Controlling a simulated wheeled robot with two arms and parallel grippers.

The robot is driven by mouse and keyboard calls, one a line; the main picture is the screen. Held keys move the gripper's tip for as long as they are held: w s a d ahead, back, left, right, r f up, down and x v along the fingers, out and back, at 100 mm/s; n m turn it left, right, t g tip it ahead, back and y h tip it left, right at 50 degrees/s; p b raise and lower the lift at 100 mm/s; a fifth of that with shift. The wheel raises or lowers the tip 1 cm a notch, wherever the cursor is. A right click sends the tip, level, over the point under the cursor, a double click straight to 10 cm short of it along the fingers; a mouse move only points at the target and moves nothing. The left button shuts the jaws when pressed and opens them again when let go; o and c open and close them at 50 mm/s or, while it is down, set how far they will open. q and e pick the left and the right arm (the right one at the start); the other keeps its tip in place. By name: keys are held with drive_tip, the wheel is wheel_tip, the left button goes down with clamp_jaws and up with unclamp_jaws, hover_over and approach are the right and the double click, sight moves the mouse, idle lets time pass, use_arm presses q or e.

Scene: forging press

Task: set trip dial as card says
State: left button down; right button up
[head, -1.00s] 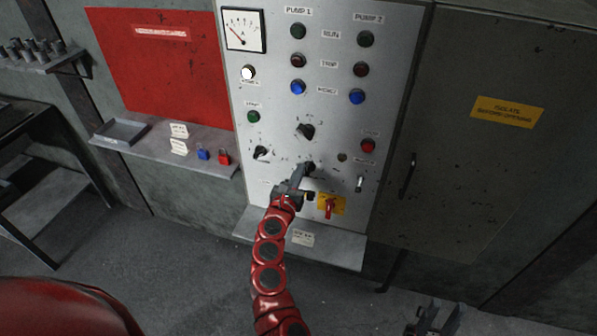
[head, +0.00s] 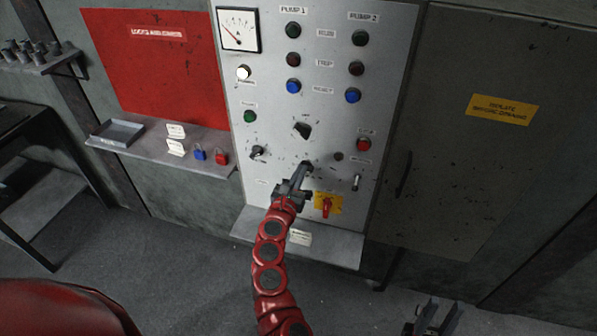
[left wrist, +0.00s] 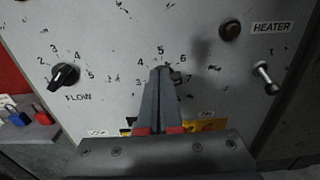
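The trip dial (left wrist: 174,73) is on the grey panel, within an arc of numbers of which 3 to 7 show in the left wrist view. My left gripper (left wrist: 160,72) has its fingers close together at this dial and covers most of it, so its pointer setting is hidden. In the head view the left gripper (head: 305,168) reaches the low middle of the panel. A small white card (head: 300,238) lies on the ledge under the panel; its text is too small to read. My right gripper (head: 438,312) is low at the right, fingers apart and empty, away from the panel.
A FLOW dial (left wrist: 65,76) is left of the trip dial, and a HEATER toggle (left wrist: 265,78) is to its right. A black knob (head: 302,130) sits above. A red switch on a yellow plate (head: 327,207) is close below right. Side shelf (head: 112,142) holds cards and padlocks.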

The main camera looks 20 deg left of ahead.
use_arm(q)
drive_tip(key=shift+s+a+r, duration=0.1)
drive_tip(key=shift+s+r, duration=0.05)
drive_tip(key=s+p, duration=0.1)
drive_tip(key=s, duration=0.7)
drive_tip(key=shift+a+r, duration=0.2)
drive_tip(key=shift+a, duration=0.05)
idle(0.3)
